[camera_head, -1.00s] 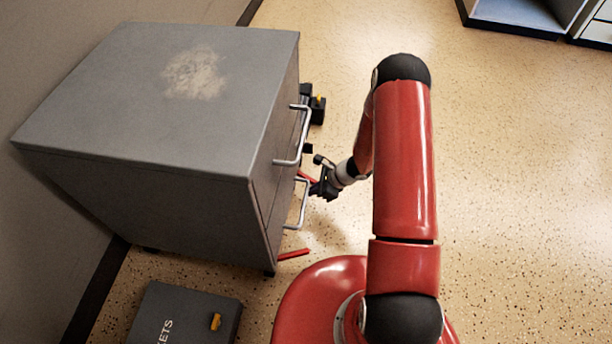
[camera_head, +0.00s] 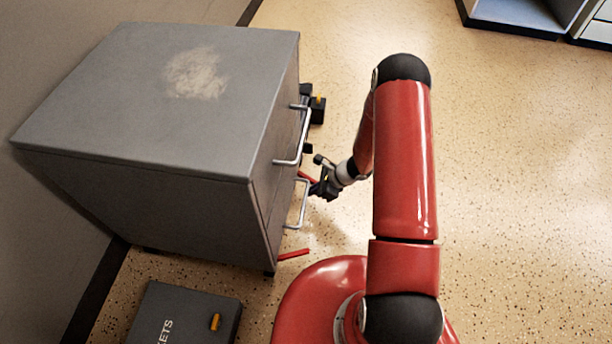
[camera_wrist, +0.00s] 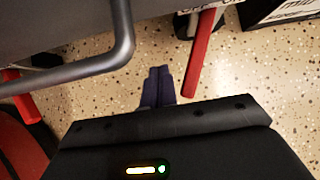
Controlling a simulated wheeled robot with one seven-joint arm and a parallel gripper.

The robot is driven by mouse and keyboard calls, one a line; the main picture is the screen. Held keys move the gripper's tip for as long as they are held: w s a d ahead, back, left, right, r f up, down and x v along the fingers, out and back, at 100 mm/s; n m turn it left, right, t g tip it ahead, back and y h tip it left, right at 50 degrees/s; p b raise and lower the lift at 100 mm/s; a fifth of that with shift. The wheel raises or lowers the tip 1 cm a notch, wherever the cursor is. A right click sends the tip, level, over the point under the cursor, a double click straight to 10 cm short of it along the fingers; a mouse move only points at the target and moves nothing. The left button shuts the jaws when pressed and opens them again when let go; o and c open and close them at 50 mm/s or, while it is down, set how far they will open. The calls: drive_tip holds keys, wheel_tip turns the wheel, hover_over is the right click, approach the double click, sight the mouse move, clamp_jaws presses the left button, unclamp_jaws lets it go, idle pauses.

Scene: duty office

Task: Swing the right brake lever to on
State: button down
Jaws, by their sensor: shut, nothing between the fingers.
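The right brake lever is a red bar low at the cabinet's front, beside my gripper in the head view (camera_head: 308,177). In the wrist view this lever (camera_wrist: 200,55) sticks out slantwise from under the cabinet. My gripper (camera_head: 325,190) is low in front of the cabinet. In the wrist view its dark fingertips (camera_wrist: 158,72) are together and empty, just left of the lever's free end, with a small gap showing. A second red lever (camera_head: 293,254) is at the cabinet's near corner; it also shows at the wrist view's left (camera_wrist: 20,95).
The grey cabinet (camera_head: 150,120) has two silver handles; the lower handle (camera_wrist: 122,45) crosses the wrist view above and left of my fingers. A dark box (camera_head: 180,315) lies on the floor at the bottom left. Open floor (camera_head: 520,180) spreads to the right.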

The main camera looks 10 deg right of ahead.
drive_tip(key=shift+w, duration=0.1)
idle(0.3)
drive_tip(key=w+d, duration=0.2)
drive_tip(key=w, duration=0.4)
idle(1.2)
drive_tip(key=shift+d, duration=0.2)
drive_tip(key=s+d+r+p, duration=0.3)
drive_tip(key=d+r, duration=0.3)
drive_tip(key=d, duration=0.3)
drive_tip(key=shift+s+d, duration=0.4)
drive_tip(key=shift+s, duration=0.45)
idle(0.7)
